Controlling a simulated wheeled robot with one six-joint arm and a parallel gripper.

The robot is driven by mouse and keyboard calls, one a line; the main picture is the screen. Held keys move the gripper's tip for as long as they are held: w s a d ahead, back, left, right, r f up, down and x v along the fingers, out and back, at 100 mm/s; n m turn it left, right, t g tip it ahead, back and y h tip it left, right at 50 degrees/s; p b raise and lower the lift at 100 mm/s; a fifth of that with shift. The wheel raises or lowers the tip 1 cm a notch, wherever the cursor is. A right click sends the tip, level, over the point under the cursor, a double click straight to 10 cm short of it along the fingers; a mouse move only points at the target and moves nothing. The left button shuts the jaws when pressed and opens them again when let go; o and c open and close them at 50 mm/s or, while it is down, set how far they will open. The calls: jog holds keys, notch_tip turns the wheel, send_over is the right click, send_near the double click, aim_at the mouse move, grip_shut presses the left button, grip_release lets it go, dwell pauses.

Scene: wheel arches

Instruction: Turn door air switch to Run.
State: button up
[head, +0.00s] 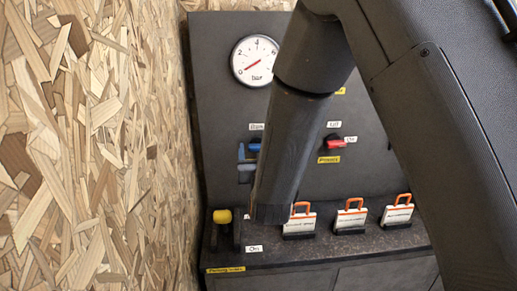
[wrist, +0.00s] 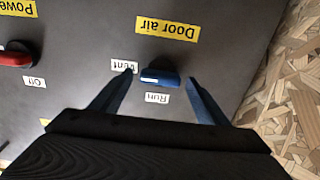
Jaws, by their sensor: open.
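The door air switch (wrist: 160,77) has a blue handle on a dark panel, under an upside-down yellow "Door air" label (wrist: 167,28) in the wrist view. The handle lies sideways, its left end near the "Vent" label (wrist: 124,66). The "Run" label (wrist: 157,98) is below it. The blue handle also shows in the head view (head: 254,147), beside my arm. My gripper (wrist: 160,80) is open, with one finger on each side of the handle. It looks empty, and I cannot tell whether either finger touches. In the head view my arm hides part of my gripper (head: 246,162).
A red switch (head: 334,144) is beside the blue one. A chipboard wall (head: 100,150) is close on the left.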

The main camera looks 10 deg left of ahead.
jog(key=c, duration=1.1)
jog(key=shift+o, duration=0.3)
